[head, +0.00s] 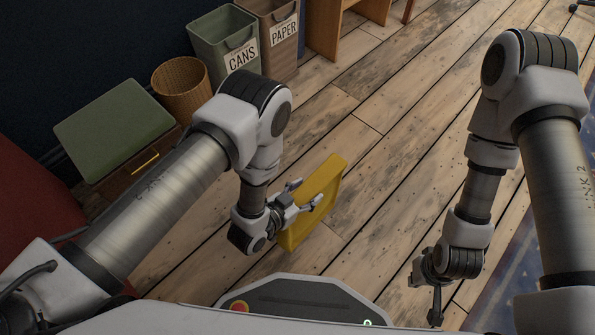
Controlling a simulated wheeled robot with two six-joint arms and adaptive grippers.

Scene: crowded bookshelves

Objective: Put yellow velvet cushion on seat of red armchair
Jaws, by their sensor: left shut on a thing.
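The yellow cushion (317,196) is a square, fairly thin slab held on edge in front of me in the head view. My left gripper (303,200) is shut on its near left side, and its fingers cover part of that side. The cushion appears held above the wooden floor; its lower edge is partly hidden by the gripper. My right gripper (436,305) hangs low at the bottom right, pointing down, apart from the cushion; its fingers are too small to read. A red surface (30,210) shows at the left edge, partly cut off; I cannot tell whether it is the armchair.
A chest with a green top (115,130), a wicker basket (180,88), a green CANS bin (222,40) and a brown PAPER bin (270,35) stand along the upper left. A wooden furniture piece (325,30) is behind. The middle floor (400,110) is clear. A blue rug (515,270) lies right.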

